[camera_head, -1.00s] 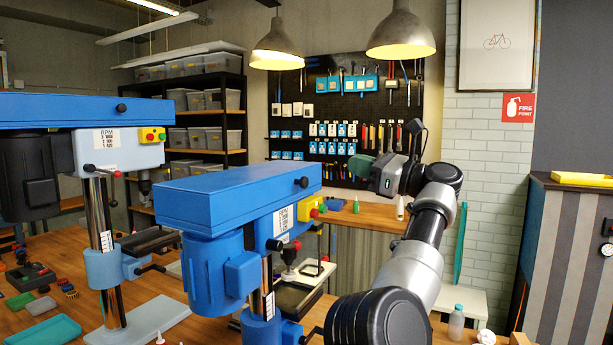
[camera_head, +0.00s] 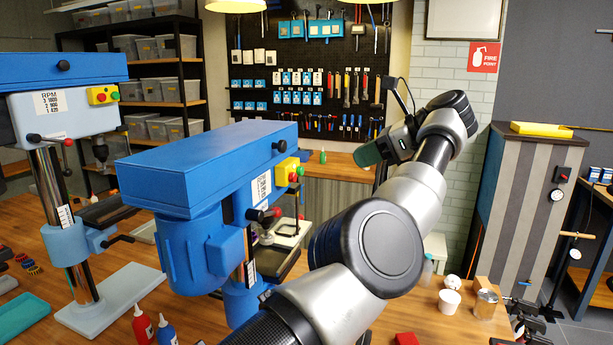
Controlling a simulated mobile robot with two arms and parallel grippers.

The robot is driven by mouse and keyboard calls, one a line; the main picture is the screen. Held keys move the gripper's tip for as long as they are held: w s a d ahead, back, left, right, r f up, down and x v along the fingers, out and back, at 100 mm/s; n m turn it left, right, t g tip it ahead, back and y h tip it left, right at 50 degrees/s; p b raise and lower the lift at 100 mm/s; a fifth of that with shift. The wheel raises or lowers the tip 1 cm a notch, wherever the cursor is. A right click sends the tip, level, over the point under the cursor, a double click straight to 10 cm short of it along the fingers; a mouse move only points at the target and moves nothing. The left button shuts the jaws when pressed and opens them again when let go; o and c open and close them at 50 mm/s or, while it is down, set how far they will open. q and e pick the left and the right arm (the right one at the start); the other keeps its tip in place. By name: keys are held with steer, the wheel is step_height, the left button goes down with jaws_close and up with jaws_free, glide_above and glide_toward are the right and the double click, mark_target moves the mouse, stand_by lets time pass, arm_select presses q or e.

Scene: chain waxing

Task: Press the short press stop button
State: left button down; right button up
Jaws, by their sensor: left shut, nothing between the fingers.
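The shorter blue drill press (camera_head: 205,165) stands in the middle foreground, its head lower in the picture than the other press. A yellow switch box (camera_head: 285,169) with a red and a green button sits at the right end of its head. The buttons are small and seen from the side, so which one is stop is hard to tell apart from colour. My left gripper (camera_head: 368,156) is shut and empty, with dark green fingers pointing left. It is to the right of the switch box, apart from it in the picture. My right gripper is out of view.
A taller blue press (camera_head: 65,105) at the left has its own yellow switch box (camera_head: 103,95). Red and blue bottles (camera_head: 143,325) stand low in front. A white cup (camera_head: 449,301) and a metal can (camera_head: 485,303) stand at right. A striped cabinet (camera_head: 530,185) is further right.

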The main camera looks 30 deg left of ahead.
arm_select(q)
steer(key=b, duration=0.3)
glide_toward(295, 176)
step_height(295, 176, down, 3)
steer(key=a+p, duration=0.1)
steer(key=a, duration=0.1)
steer(key=s+a, duration=0.1)
steer(key=a, duration=0.1)
steer(key=a+p, duration=0.1)
steer(key=a, duration=0.1)
steer(key=shift+s+f+p, duration=0.2)
steer(key=shift+f+p, duration=0.1)
steer(key=shift+p, duration=0.05)
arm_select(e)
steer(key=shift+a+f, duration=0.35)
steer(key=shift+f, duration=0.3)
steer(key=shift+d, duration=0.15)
